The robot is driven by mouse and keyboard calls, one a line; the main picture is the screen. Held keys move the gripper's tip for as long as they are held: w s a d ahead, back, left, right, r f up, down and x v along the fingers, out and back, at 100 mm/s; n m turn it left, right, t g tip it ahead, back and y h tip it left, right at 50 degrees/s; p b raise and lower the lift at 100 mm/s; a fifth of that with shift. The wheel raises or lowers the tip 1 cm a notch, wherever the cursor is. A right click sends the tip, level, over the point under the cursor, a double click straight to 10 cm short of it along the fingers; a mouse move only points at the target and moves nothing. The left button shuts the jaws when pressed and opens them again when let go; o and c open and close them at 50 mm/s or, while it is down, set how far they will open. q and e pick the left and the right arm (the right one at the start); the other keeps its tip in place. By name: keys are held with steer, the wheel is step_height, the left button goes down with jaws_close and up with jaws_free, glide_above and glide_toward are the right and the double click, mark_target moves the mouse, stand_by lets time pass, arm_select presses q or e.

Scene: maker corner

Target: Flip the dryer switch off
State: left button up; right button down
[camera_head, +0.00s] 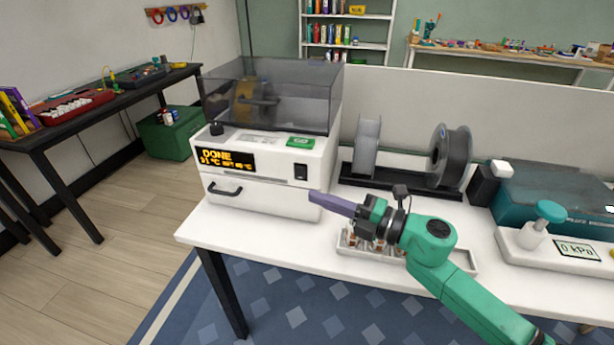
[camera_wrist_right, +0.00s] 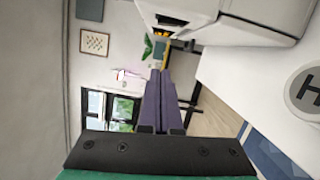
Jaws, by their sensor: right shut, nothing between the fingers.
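The filament dryer (camera_head: 262,192) is a white box with a smoked clear lid, on the left part of the white table. Its display (camera_head: 226,159) reads DONE in orange. The dryer switch (camera_head: 300,171) is a small black rocker at the right of the front panel; its position is too small to tell. My right gripper (camera_head: 312,196) has its purple fingers together and empty, pointing left, just below the switch and in front of the dryer's lower right front. In the right wrist view the shut fingers (camera_wrist_right: 160,72) point past the dryer (camera_wrist_right: 235,22). My left gripper is not in view.
A spool holder with a dark spool (camera_head: 450,157) stands right of the dryer. A shallow parts tray (camera_head: 460,262) lies under my right arm. A teal box (camera_head: 540,195) and a scale-like device with a kPa display (camera_head: 577,250) stand farther right. The dryer's front handle (camera_head: 224,189) sticks out.

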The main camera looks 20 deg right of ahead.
mark_target(300, 174)
steer(key=w+a+p, duration=0.1)
steer(key=w, duration=0.5)
steer(key=shift+w+r, duration=0.3)
steer(key=shift+w, duration=0.05)
steer(key=shift+r, duration=0.1)
